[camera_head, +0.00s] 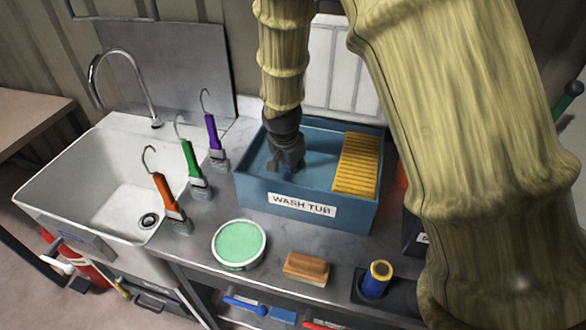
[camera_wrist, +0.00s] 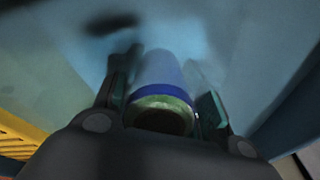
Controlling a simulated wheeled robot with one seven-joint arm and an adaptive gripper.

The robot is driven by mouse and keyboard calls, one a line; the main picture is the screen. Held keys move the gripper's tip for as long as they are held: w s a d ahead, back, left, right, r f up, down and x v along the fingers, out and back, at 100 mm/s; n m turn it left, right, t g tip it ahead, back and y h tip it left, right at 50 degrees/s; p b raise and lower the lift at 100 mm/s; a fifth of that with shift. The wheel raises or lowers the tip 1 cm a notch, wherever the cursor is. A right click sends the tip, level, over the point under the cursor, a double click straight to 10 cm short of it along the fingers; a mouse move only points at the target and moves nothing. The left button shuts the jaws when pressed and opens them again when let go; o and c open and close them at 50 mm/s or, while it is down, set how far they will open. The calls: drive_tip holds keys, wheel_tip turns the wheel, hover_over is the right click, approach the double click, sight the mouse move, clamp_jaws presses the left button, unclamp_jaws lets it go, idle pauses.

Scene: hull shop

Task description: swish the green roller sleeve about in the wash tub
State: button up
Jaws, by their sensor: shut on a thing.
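The wash tub (camera_head: 250,190) is a blue rectangular box with a "WASH TUB" label on the counter, with bluish water inside. My gripper (camera_head: 287,168) reaches down into the left part of the tub. In the wrist view my gripper (camera_wrist: 165,100) is shut on a roller sleeve (camera_wrist: 163,78), its fingers on either side. The sleeve is a blue tube with a green ring at its open near end. In the head view only a small blue bit of it shows under the fingers. Its far end is blurred in the water.
A yellow ribbed grid (camera_head: 357,163) fills the tub's right side. Hooked orange (camera_head: 166,193), green (camera_head: 191,160) and purple (camera_head: 213,135) handled tools stand left, beside the sink (camera_head: 95,165). In front are a green-filled round container (camera_head: 238,245), a wooden block (camera_head: 306,268) and a blue sleeve with a yellow end (camera_head: 376,281).

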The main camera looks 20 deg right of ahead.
drive_tip(key=shift+w+a, duration=0.4)
drive_tip(key=shift+a, duration=0.25)
drive_tip(key=shift+s+d, duration=0.1)
drive_tip(key=shift+d, duration=0.05)
drive_tip(key=shift+s+d+p, duration=0.15)
drive_tip(key=shift+s+d, duration=0.45)
drive_tip(key=shift+d, duration=0.3)
drive_tip(key=shift+s+d+p, duration=0.15)
drive_tip(key=shift+s+d, duration=0.45)
drive_tip(key=shift+d, duration=0.25)
drive_tip(key=shift+w+a, duration=0.15)
drive_tip(key=shift+w+a+p, duration=0.25)
drive_tip(key=shift+w+a, duration=0.35)
drive_tip(key=shift+a, duration=0.3)
drive_tip(key=shift+w+a+p, duration=0.2)
drive_tip(key=shift+w+a, duration=0.35)
drive_tip(key=shift+a, duration=0.3)
drive_tip(key=shift+s+d, duration=0.1)
drive_tip(key=shift+d, duration=0.05)
